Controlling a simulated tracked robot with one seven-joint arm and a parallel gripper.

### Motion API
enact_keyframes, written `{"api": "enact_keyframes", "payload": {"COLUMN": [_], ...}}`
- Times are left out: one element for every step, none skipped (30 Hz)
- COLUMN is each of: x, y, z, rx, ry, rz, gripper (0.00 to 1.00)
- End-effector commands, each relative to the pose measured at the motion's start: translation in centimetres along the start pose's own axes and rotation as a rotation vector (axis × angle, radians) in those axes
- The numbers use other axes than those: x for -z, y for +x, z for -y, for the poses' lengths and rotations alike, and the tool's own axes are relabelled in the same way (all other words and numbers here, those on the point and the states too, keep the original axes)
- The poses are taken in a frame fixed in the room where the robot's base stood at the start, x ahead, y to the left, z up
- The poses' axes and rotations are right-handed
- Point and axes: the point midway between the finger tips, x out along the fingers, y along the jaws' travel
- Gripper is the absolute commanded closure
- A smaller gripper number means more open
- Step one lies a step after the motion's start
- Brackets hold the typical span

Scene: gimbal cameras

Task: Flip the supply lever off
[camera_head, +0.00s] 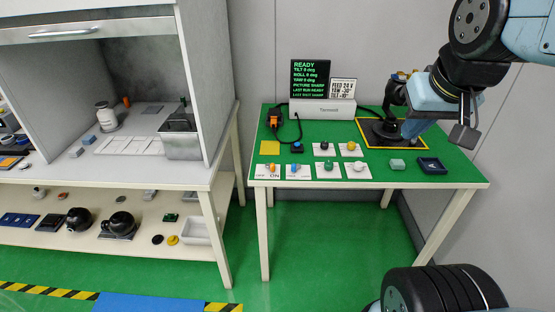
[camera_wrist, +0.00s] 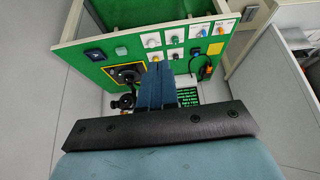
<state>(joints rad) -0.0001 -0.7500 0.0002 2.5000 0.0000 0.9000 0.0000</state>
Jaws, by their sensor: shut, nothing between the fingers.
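On the green table, a white card at the front left holds a small orange lever (camera_head: 271,168), which I take for the supply lever. "ON" is printed by it; its exact tilt is too small to tell. It also shows in the wrist view (camera_wrist: 222,29), at the far side. Beside it is a card with a blue lever (camera_head: 294,168). My gripper (camera_head: 410,131) is above the right part of the table, right of the lever and apart from it. In the wrist view its fingers (camera_wrist: 157,72) are shut and empty.
Knobs in green (camera_head: 328,166), white (camera_head: 358,167), black (camera_head: 324,147) and yellow (camera_head: 351,147) stand on nearby cards. Behind are a dark screen (camera_head: 310,78) reading READY and a white box (camera_head: 322,109). A gimbal device on a yellow-edged pad (camera_head: 375,140) is close to my gripper.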

Motion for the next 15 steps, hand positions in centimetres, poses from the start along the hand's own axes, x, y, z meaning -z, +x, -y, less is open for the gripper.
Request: {"api": "enact_keyframes", "payload": {"x": [0.0, 0.0, 0.0, 0.0, 0.0, 0.0, 0.1, 0.2, 0.3, 0.5, 0.8, 1.3, 1.6, 2.1, 2.7], "y": [0.0, 0.0, 0.0, 0.0, 0.0, 0.0, 0.0, 0.1, 0.3, 0.5, 0.8, 1.3, 1.7, 2.2, 3.1], "z": [0.0, 0.0, 0.0, 0.0, 0.0, 0.0, 0.0, 0.1, 0.1, 0.2, 0.4, 0.6, 0.8, 1.0, 1.3], "rx": [0.000, 0.000, 0.000, 0.000, 0.000, 0.000, -0.001, -0.002, -0.004, -0.006, -0.009, -0.013, -0.016, -0.020, -0.025], "ry": [0.000, 0.000, 0.000, 0.000, 0.000, 0.000, 0.000, -0.001, -0.002, -0.004, -0.006, -0.011, -0.015, -0.019, -0.025], "rz": [0.000, 0.000, 0.000, 0.000, 0.000, 0.000, 0.000, 0.001, 0.003, 0.004, 0.006, 0.009, 0.012, 0.014, 0.019], "gripper": [1.00, 1.00, 1.00, 1.00, 1.00, 1.00, 1.00, 1.00, 1.00, 1.00, 1.00, 1.00, 1.00, 1.00, 1.00]}}
